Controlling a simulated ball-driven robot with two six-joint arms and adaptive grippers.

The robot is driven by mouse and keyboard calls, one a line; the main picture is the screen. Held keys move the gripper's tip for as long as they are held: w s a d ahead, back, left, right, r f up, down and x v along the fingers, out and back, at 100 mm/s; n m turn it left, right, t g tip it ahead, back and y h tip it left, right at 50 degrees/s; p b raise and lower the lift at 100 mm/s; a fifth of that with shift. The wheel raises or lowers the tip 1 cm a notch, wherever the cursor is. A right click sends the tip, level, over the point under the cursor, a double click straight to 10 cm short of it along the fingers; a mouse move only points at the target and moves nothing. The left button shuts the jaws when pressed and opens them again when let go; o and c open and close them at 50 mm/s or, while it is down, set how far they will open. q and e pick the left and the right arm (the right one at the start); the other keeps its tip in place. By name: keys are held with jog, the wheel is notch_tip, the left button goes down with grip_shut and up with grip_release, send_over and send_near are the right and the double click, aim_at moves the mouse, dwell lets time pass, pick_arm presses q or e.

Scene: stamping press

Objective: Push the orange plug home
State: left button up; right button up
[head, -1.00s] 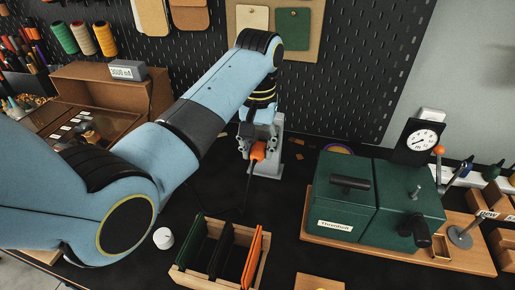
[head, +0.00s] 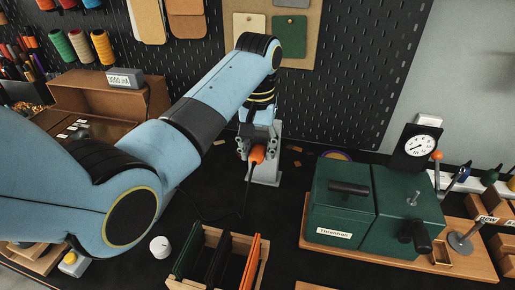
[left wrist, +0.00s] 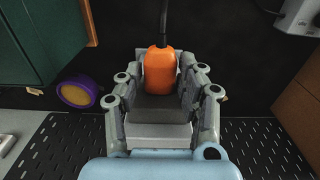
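The orange plug (head: 257,154) is in the middle of the head view, with a black cord hanging from its near end. It also shows in the left wrist view (left wrist: 160,72), cord leading up and away. My left gripper (head: 257,150) reaches down around it. In the left wrist view the gripper's fingers (left wrist: 162,80) lie along both sides of the plug and appear closed on it. A pale grey stand (head: 267,178) is right behind and below the gripper, partly hidden by it. The plug's far end and any socket opening are hidden. My right gripper is not in view.
A green press-like machine (head: 346,202) on a wooden board stands to the right. A wooden tray with dark and orange dividers (head: 207,236) is in front. A small white round object (head: 160,247) lies left of it. A black pegboard (head: 345,100) is behind.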

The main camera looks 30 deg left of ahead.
pick_arm(q)
jog(key=o, duration=0.3)
notch_tip(320, 180, up, 7)
jog(key=shift+r, duration=0.2)
dwell(0.3)
